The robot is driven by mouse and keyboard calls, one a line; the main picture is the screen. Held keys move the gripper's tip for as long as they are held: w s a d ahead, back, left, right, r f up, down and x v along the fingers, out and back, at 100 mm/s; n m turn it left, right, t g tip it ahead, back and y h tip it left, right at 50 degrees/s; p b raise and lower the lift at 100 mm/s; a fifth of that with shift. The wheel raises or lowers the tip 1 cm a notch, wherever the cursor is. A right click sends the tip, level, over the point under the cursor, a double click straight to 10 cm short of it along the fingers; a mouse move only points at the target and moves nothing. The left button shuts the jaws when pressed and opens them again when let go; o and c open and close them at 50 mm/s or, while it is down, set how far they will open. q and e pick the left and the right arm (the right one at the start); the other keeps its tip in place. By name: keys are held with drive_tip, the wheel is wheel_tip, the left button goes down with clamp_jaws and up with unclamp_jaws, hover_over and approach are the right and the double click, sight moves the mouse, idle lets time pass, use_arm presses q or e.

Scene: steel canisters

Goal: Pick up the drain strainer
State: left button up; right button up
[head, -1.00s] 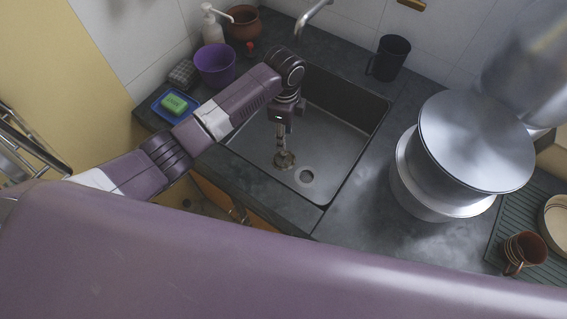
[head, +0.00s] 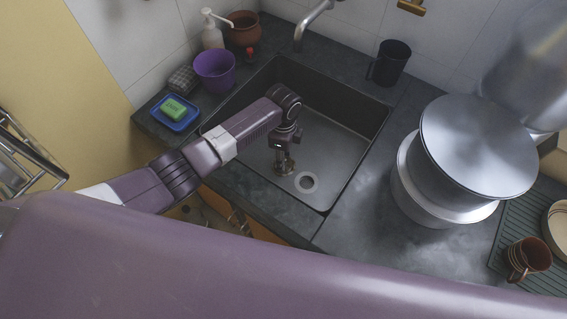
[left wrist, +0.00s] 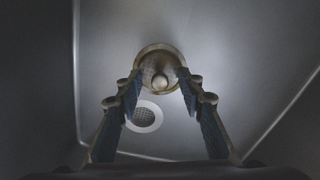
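The drain strainer (left wrist: 160,66) is a round piece with a tan rim and a pale knob in its middle. In the left wrist view it lies on the sink floor, just beyond the drain hole (left wrist: 145,117). My left gripper (left wrist: 160,82) is open above it, one finger on each side of the knob, with gaps showing. In the head view my left gripper (head: 284,160) points down into the sink and partly hides the strainer (head: 284,168). The drain hole (head: 306,182) is just right of it. My right gripper is not in view.
The sink (head: 340,145) has a raised faucet (head: 312,20) behind it. A purple cup (head: 214,70) and a green sponge on a blue dish (head: 168,120) stand left of it. A black mug (head: 391,63) and steel canisters (head: 478,145) stand to the right.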

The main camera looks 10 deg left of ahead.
use_arm(q)
clamp_jaws()
drive_tip(key=shift+r, duration=0.1)
